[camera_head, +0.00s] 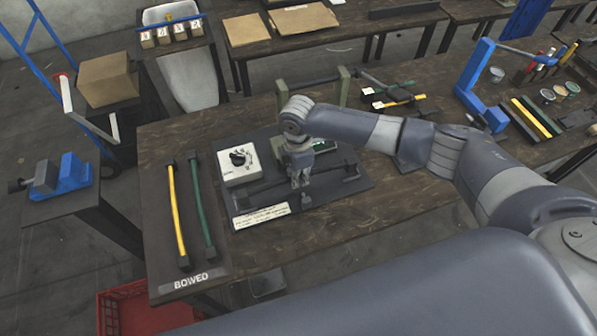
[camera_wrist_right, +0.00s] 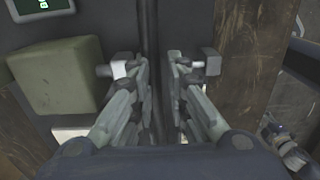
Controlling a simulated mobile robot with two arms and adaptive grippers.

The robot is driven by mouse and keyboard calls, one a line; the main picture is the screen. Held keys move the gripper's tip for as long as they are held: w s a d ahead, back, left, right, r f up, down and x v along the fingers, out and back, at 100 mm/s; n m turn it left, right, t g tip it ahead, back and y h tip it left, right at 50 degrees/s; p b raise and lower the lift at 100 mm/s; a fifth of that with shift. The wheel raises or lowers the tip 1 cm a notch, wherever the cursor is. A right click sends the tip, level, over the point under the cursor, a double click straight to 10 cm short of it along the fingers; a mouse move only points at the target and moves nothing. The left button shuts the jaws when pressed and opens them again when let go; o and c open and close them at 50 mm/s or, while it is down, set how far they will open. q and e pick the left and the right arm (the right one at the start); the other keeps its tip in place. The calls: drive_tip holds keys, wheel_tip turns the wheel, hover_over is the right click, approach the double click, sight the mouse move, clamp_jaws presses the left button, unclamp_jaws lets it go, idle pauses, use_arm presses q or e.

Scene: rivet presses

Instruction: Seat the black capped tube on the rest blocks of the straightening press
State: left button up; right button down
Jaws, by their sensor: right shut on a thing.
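The black capped tube (camera_head: 268,187) lies low across the dark base plate of the straightening press (camera_head: 350,194) in the head view. My right gripper (camera_head: 301,184) points down at its middle and is shut on it. In the right wrist view the tube (camera_wrist_right: 150,45) runs up the picture between the two fingers of the gripper (camera_wrist_right: 160,85). Whether the tube touches the rest blocks cannot be told, as gripper and tube hide them. My left gripper is not in view.
A white box with a black knob (camera_head: 240,166) and a label card (camera_head: 262,216) sit by the press. Yellow (camera_head: 176,214) and green (camera_head: 201,207) tubes lie on the BOWED mat (camera_head: 190,282) to the left. A blue press (camera_head: 482,85) stands far right.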

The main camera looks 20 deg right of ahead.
drive_tip(key=shift+f, duration=0.4)
drive_tip(key=shift+f+b, duration=0.35)
drive_tip(key=shift+f, duration=0.3)
idle(0.4)
drive_tip(key=c, duration=1.5)
unclamp_jaws()
drive_tip(key=shift+o, duration=0.2)
wheel_tip(320, 180, up, 12)
drive_tip(key=shift+s, duration=0.1)
